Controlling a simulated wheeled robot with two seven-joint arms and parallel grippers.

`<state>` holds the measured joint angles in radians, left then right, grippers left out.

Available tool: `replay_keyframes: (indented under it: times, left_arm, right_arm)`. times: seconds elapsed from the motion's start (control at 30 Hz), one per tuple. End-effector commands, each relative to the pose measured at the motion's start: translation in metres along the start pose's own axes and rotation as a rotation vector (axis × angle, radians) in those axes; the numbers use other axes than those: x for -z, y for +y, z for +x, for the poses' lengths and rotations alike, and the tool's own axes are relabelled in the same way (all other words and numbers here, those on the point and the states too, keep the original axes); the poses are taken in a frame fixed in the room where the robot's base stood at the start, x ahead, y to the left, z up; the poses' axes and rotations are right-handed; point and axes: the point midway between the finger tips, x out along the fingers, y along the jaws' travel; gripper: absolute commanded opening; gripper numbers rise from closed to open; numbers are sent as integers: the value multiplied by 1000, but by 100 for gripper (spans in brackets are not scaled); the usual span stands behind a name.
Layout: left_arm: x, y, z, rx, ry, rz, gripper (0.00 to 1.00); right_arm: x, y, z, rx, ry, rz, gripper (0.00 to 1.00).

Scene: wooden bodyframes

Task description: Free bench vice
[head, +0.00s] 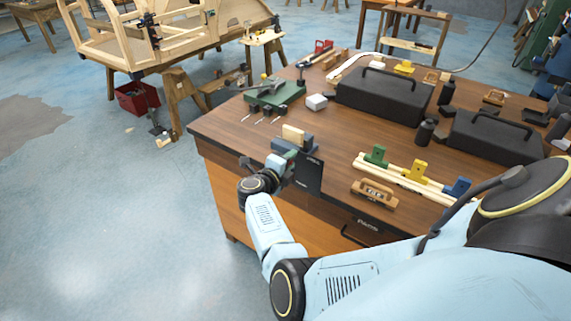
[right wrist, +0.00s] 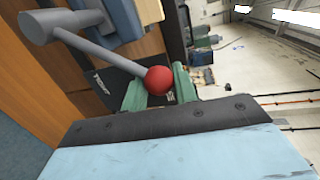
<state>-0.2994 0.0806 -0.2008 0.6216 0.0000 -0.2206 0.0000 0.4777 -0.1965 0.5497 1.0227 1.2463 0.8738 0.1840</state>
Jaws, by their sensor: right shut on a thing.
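The bench vice (head: 306,142) is blue-grey and sits at the front left edge of the wooden workbench, with a pale wooden block (head: 293,133) at its jaws. In the right wrist view, the vice's grey handle bar (right wrist: 95,50) runs from a round grey hub to a red ball end (right wrist: 158,80). My right gripper (head: 291,154) is in front of the vice. Its green fingers (right wrist: 160,88) are shut on the red ball, one on each side. Part of the vice is hidden behind my gripper in the head view. My left gripper is out of view.
A black panel (head: 309,175) hangs at the bench front beside my gripper. Black toolboxes (head: 383,95), a green tool block (head: 275,93), and wooden strips with coloured holders (head: 410,180) lie on the bench. Open floor (head: 110,230) is at the left.

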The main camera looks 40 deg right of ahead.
Motion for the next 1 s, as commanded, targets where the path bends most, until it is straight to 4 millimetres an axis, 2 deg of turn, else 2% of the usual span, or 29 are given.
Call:
replay_keyframes:
  times: [0.1, 0.6, 0.63, 0.7, 0.8, 1.0]
  left_arm:
    - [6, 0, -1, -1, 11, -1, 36]
    - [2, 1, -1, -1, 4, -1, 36]
    - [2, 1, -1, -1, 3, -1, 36]
    - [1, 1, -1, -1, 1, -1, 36]
    - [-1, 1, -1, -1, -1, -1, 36]
    - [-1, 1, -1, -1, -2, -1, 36]
  right_arm:
    - [-5, -4, 4, -2, 8, -20, 0]
    - [-9, -8, 6, 1, 9, -39, 0]
    - [-9, -8, 6, 2, 9, -38, 30]
    - [-9, -8, 6, 2, 9, -38, 39]
    - [-9, -8, 6, 1, 9, -38, 50]
    - [-8, -7, 6, 0, 12, -38, 50]
